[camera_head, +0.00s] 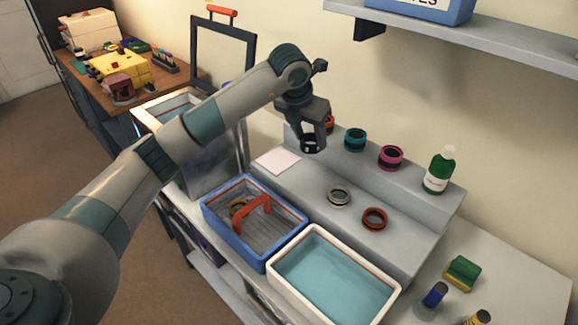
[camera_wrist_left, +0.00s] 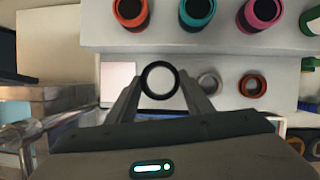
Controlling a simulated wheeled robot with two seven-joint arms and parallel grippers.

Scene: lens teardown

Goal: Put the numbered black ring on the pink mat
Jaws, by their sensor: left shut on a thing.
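My left gripper (camera_head: 313,143) is shut on a black ring (camera_head: 308,149) and holds it in the air above the grey stepped shelf. In the left wrist view the black ring (camera_wrist_left: 144,79) sits between the fingertips with its opening facing the camera. No number can be made out on it. The pale pink mat (camera_head: 278,161) lies flat and bare on the shelf's lower step, below and left of the gripper. In the left wrist view the mat (camera_wrist_left: 117,82) is left of the ring, partly hidden by a finger. My right gripper is not in view.
On the lower step lie a silver ring (camera_head: 339,195) and an orange-red ring (camera_head: 375,218). A blue basket (camera_head: 215,226) and a white-rimmed tray (camera_head: 366,312) stand in front.

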